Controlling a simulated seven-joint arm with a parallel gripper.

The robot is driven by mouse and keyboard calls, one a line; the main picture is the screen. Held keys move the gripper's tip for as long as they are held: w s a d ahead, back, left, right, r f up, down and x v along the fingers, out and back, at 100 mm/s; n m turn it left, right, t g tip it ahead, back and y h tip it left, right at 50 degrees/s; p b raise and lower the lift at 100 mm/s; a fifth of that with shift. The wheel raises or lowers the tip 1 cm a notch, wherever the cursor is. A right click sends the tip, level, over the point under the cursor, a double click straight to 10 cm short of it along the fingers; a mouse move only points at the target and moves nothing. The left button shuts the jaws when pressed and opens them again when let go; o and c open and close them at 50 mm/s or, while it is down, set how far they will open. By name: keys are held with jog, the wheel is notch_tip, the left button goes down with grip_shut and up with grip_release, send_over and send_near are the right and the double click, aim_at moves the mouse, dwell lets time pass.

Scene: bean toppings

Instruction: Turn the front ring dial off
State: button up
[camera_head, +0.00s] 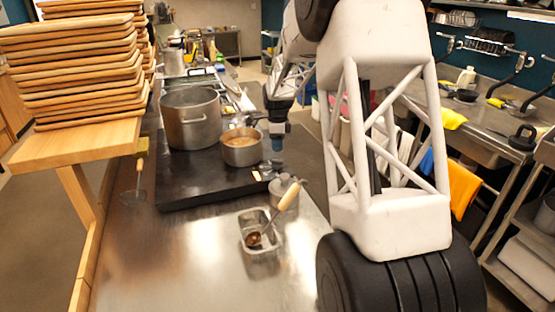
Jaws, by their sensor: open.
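The black stove (195,187) stands on the steel counter with a large pot (192,118) and a smaller pot (242,148) of brownish food on it. Small grey knob-like parts (262,174) show at the stove's right edge; they are too small and partly covered to tell which is the front ring dial or how it is turned. My gripper (277,148) points down beside the smaller pot's right side, close above that edge. It is open, with nothing seen between its fingers. I cannot tell whether it touches a dial.
A metal container (256,240) holds a ladle with a wooden handle (289,195); a small grey pot (278,187) is beside it. A spatula (136,190) lies left of the stove. Stacked wooden trays (75,70) stand at left.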

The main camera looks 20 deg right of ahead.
aim_at(278, 164)
jog(key=shift+f, duration=3.45)
grip_shut()
